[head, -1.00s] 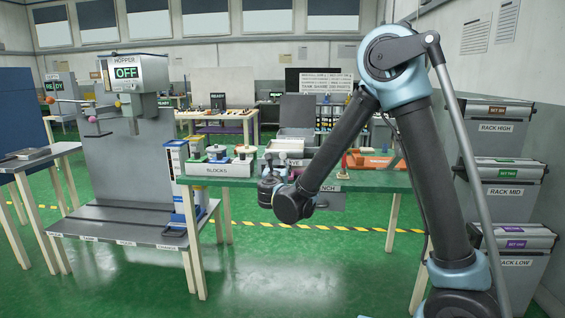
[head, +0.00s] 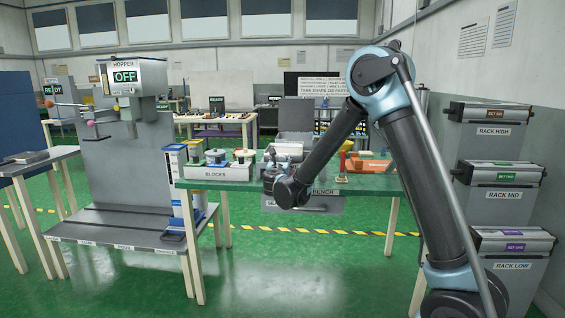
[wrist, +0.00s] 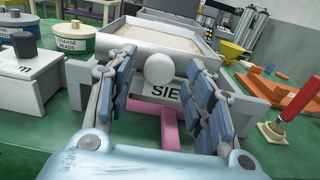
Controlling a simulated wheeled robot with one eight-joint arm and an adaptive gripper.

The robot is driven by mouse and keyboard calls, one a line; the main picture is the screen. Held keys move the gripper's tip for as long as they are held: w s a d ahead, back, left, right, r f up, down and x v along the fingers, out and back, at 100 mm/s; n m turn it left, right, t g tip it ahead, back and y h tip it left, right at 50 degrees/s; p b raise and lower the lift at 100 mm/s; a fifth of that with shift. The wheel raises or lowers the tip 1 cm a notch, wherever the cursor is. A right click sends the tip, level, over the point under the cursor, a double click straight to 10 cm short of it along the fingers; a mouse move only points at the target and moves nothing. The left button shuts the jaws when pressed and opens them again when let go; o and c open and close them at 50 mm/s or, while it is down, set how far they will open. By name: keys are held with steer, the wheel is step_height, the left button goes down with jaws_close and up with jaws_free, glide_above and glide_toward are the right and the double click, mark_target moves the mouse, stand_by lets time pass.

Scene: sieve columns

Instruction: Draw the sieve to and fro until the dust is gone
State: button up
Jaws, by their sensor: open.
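The sieve (wrist: 165,38) is a pale grey tray with a sand-coloured layer inside, seen in the wrist view. A round white knob (wrist: 159,69) stands at its front, above a plate (wrist: 160,91) with the letters "SIE" showing. My gripper (wrist: 160,62) is open, with one blue-padded finger on each side of the knob; whether either touches it I cannot tell. In the head view my gripper (head: 272,168) is at the bench's front edge, and the sieve (head: 289,148) is partly hidden behind it. Separate dust grains are too small to tell.
A pink bar (wrist: 170,128) lies below the knob. A red upright handle (wrist: 294,104) and orange parts (wrist: 290,92) are at right on the green bench (head: 375,183). The hopper (head: 125,77) reads OFF.

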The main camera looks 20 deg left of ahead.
mark_target(282, 159)
steer(key=shift+x, duration=1.8)
steer(key=shift+c, duration=0.3)
